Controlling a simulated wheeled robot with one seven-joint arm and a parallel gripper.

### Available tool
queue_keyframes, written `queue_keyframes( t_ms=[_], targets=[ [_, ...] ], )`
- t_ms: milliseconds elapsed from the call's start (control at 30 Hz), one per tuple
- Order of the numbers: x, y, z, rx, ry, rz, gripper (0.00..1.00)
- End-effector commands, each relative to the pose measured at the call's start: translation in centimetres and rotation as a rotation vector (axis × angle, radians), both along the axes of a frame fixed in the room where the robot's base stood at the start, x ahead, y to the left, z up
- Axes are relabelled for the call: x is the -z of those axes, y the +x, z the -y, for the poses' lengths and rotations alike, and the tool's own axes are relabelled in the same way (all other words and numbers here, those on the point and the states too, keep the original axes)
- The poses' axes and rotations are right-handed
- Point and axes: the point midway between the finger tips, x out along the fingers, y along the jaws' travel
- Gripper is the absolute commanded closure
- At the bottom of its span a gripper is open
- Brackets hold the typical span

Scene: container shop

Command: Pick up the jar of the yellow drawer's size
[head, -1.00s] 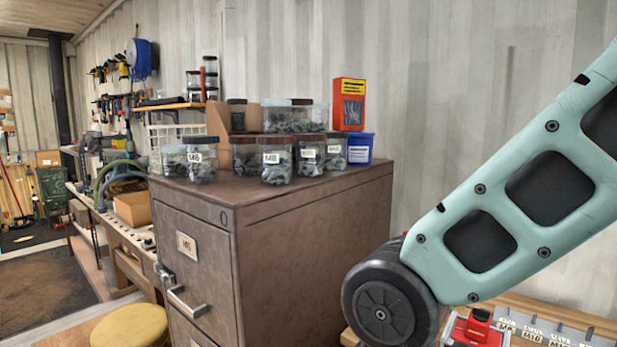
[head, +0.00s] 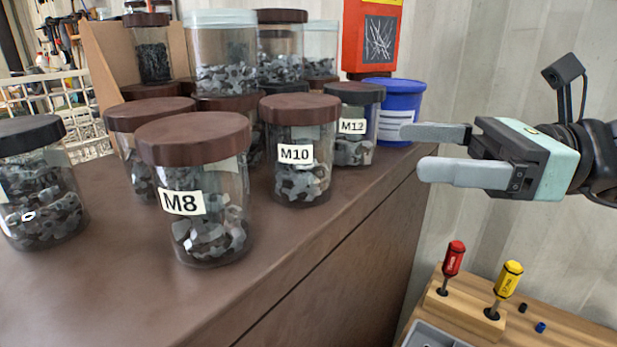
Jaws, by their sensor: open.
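Clear jars of grey metal pieces stand on a brown cabinet top (head: 130,290). The jar labelled M8 (head: 212,238), with a dark red-brown lid, is nearest. Behind it to the right are the M10 jar (head: 300,180), also brown-lidded, and the M12 jar (head: 356,148), with a dark lid. A dark-lidded jar (head: 40,205) at the left edge shows only part of its label. My gripper (head: 422,152) is open and empty, fingers pointing left, right of the M12 jar in the picture. No yellow drawer is in view.
More jars (head: 222,65) stand behind and stacked. A blue tub (head: 395,105) and a red box (head: 371,35) stand at the back right. A wooden rack with red (head: 453,260) and yellow (head: 507,282) screwdrivers is low on the right. The front cabinet top is clear.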

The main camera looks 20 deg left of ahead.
Motion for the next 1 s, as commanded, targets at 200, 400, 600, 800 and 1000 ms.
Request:
queue_keyframes(
  t_ms=[200, 400, 600, 800, 1000],
  targets=[
    [-0.4, -0.8, -4.7, -0.007, -0.003, -0.003, 0.12],
    [-0.3, -1.3, -8.5, -0.006, -0.004, 0.0, 0.12],
    [0.0, -1.4, -10.2, -0.003, -0.005, 0.002, 0.12],
    [-0.5, -1.5, -12.0, -0.006, -0.005, 0.001, 0.12],
    [-0.5, -1.6, -14.6, -0.006, -0.005, 0.001, 0.12]
  ],
)
